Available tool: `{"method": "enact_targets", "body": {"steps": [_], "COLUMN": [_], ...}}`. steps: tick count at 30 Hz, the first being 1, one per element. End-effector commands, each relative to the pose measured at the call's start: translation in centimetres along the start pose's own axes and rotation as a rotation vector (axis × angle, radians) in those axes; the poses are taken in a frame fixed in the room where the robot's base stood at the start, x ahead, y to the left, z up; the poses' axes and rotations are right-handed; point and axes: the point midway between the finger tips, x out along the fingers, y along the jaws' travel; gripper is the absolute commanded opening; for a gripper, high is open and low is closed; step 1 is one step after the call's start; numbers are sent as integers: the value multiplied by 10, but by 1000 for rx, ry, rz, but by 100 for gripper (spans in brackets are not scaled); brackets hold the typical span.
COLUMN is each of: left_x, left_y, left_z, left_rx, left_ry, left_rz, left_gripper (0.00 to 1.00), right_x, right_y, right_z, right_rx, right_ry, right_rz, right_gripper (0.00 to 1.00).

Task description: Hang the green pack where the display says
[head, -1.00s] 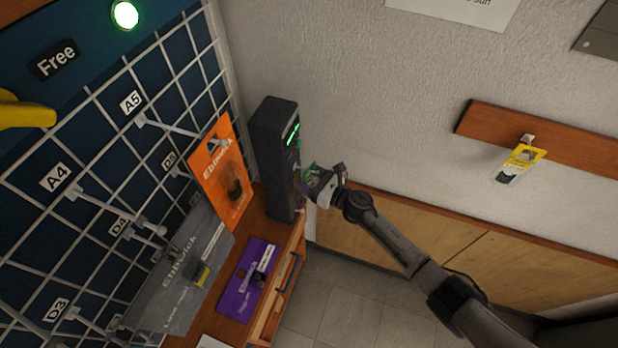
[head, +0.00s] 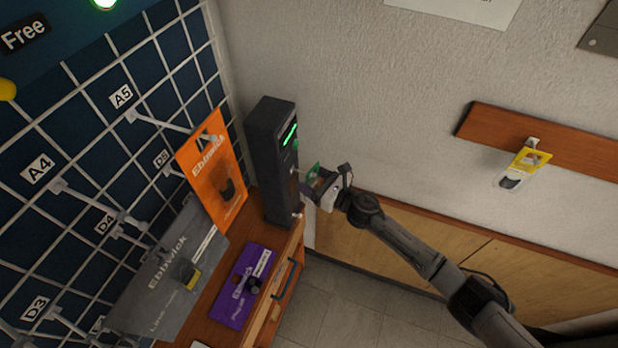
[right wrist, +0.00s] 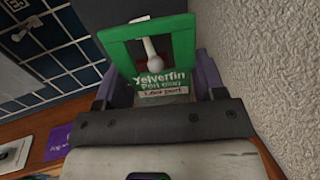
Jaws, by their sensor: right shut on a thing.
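The green pack (right wrist: 150,55) is in my right gripper, with white lettering on its lower part and a cut-out near its top edge. In the head view only a small part of the green pack (head: 313,176) shows. My right gripper (head: 325,183) is shut on it, just right of the dark box. The display (head: 290,134) glows green on the front of that box, too small to read. The grid wall (head: 75,150) has hooks labelled A5, A4, D5, D4 and D3. My left gripper is not in view.
An orange pack (head: 210,165) and a grey pack (head: 165,280) hang at the grid. A purple pack (head: 238,300) lies on the wooden bench (head: 262,225). A yellow pack (head: 523,168) hangs on the right wall's wooden rail (head: 580,146). Open floor lies right of the bench.

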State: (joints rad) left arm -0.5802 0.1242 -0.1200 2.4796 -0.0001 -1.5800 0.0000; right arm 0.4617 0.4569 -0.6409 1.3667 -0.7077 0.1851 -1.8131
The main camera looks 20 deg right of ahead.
Motion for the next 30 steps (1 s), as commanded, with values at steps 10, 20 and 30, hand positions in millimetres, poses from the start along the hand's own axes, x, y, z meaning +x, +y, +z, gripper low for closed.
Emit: {"method": "enact_targets", "body": {"steps": [10,20,30], "left_x": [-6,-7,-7], "left_y": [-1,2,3], "left_z": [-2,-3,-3], "left_rx": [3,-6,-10], "left_ry": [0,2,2], "left_rz": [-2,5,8], "left_gripper": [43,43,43], "right_x": [-17,-32,-48], "right_y": [-4,-9,-13], "right_z": [0,-1,0], "right_rx": [-1,-1,-2], "right_ry": [1,1,0], "right_rz": [0,-1,0], "right_gripper": [35,35,35]}}
